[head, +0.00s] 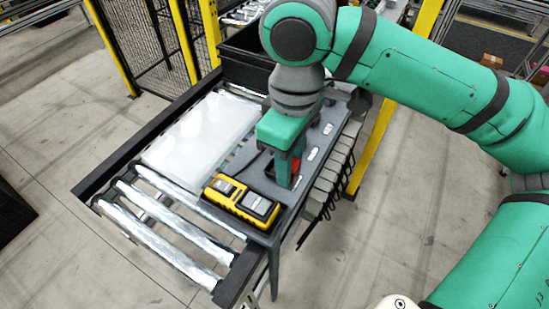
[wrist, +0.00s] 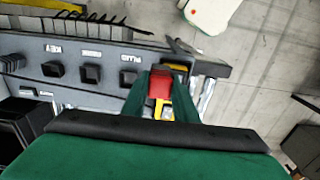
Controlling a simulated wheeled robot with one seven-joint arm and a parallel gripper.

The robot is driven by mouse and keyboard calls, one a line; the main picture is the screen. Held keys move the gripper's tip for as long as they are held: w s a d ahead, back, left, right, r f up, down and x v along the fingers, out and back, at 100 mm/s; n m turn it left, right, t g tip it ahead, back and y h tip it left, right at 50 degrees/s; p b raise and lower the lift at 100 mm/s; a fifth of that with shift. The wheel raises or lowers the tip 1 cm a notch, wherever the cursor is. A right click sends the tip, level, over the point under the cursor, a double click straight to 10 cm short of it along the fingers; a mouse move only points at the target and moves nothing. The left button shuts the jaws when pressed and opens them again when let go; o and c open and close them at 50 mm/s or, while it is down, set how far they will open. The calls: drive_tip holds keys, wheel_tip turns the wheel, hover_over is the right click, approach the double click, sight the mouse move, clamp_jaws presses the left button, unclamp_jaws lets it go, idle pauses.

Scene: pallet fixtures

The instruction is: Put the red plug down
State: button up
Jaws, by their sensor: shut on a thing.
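My gripper (head: 288,172) is shut on the red plug (head: 295,166), low over the grey panel (head: 319,130) beside the rollers. In the wrist view the red plug (wrist: 160,86) sits between the two green fingers. A dark square holder (wrist: 129,77) under a label that seems to read PLUG is just left of the fingers. Two similar holders (wrist: 90,74) stand further left; one label there seems to read KEY. The plug's lower end is hidden, so I cannot tell whether it touches the panel.
A yellow and black device (head: 240,201) lies on the panel's near end. A pale flat slab (head: 200,130) rests on the roller conveyor (head: 165,222). A black bin (head: 243,62) stands behind. Grey slotted pieces (head: 328,185) line the panel's right side. A yellow post (head: 372,150) rises close by.

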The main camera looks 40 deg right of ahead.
drive_tip(key=w+d+f, duration=0.1)
drive_tip(key=w+f, duration=0.1)
drive_tip(key=w, duration=0.1)
drive_tip(key=w+d+f, duration=0.2)
drive_tip(key=w+f, duration=0.1)
drive_tip(key=w+d+f, duration=0.1)
drive_tip(key=w+f, duration=0.2)
drive_tip(key=shift+w+d+f, duration=0.2)
drive_tip(key=shift+d+f, duration=0.05)
drive_tip(key=shift+d, duration=0.1)
drive_tip(key=shift+f, duration=1.45)
drive_tip(key=o, duration=0.9)
drive_tip(key=shift+w+a, duration=0.1)
drive_tip(key=shift+o, duration=0.9)
wheel_tip(320, 180, up, 12)
